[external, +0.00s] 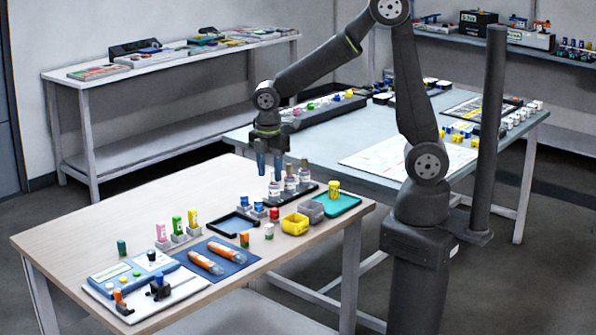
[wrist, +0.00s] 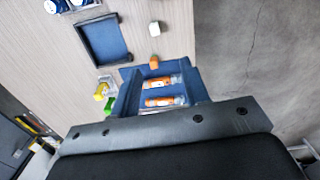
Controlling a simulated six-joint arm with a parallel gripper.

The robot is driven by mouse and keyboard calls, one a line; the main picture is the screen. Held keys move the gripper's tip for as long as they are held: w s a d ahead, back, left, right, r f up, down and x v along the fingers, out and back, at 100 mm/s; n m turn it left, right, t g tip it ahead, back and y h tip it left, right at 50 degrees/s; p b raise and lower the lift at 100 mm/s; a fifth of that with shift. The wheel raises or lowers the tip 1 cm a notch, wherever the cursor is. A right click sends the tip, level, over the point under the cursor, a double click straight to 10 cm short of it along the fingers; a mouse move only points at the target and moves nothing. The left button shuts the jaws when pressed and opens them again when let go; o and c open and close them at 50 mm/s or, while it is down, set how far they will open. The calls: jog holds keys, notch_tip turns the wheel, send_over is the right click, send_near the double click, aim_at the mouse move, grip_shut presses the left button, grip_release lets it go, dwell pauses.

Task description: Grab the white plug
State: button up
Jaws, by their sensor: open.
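A small white plug (external: 268,231) with a greenish top stands upright on the wooden table, near its front edge. In the wrist view, it is a small pale block (wrist: 154,29) at the top centre, beyond the fingertips. My gripper (external: 269,167) is open and empty, pointing down high above the table, and it appears above and behind the plug in the external view. In the wrist view, the fingers of my gripper (wrist: 158,76) frame two orange-labelled vials far below. Nothing touches the plug.
A small orange plug (wrist: 154,62) stands beside the white one. A dark tray (external: 233,234), yellow bin (external: 295,224), grey bin (external: 311,212) and blue mat (external: 228,267) surround them. Several bottles (external: 290,184) stand in a black rack behind. The table's back left is clear.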

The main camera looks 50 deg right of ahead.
jog(key=w+d+f, duration=0.1)
send_over(269, 225)
jog(key=f, duration=1.1)
jog(key=shift+s+d+f, duration=0.15)
jog(key=shift+s+f, duration=0.05)
jog(key=shift+f, duration=0.1)
jog(key=shift+w+a+f, duration=0.1)
jog(key=shift+f, duration=1.4)
jog(key=shift+w+a+f, duration=0.1)
jog(key=shift+f, duration=1.4)
grip_shut()
